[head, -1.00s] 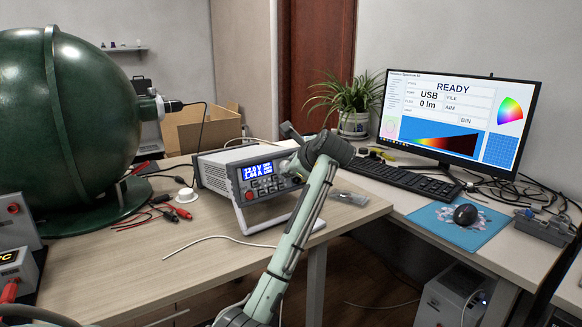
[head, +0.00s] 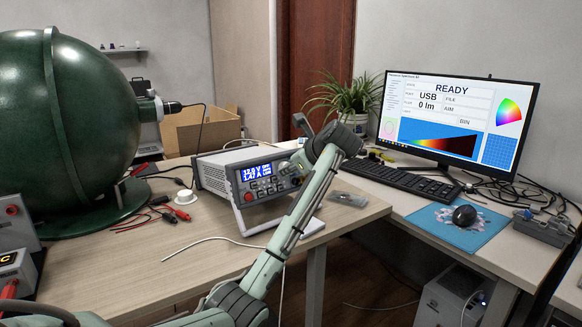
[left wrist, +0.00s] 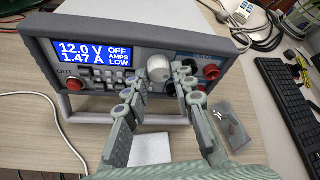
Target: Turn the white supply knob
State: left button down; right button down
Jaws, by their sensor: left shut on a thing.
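The power supply (head: 222,178) stands on the wooden desk, also seen close up in the left wrist view (left wrist: 60,88). Its blue display (left wrist: 82,60) reads 12.0 V, OFF, 1.47 A, AMPS LOW. The white supply knob (left wrist: 158,67) is on the front panel, right of the buttons. My left gripper (left wrist: 157,76) has its fingertips on either side of this knob and is shut on it. In the head view my left wrist hides the knob and most of the gripper. My right gripper is not in view.
A red terminal (left wrist: 212,72) sits right of the knob. A small clear bag (head: 347,199) lies right of the supply. A white cable (head: 215,239) crosses the desk in front. The green sphere (head: 60,120) stands left; the keyboard (head: 400,181) and monitor (head: 460,120) are right.

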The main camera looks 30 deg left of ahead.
pick_arm(q)
jog(key=c, duration=1.3)
grip_release()
jog(key=shift+o, duration=0.2)
jog(key=v, duration=1.2)
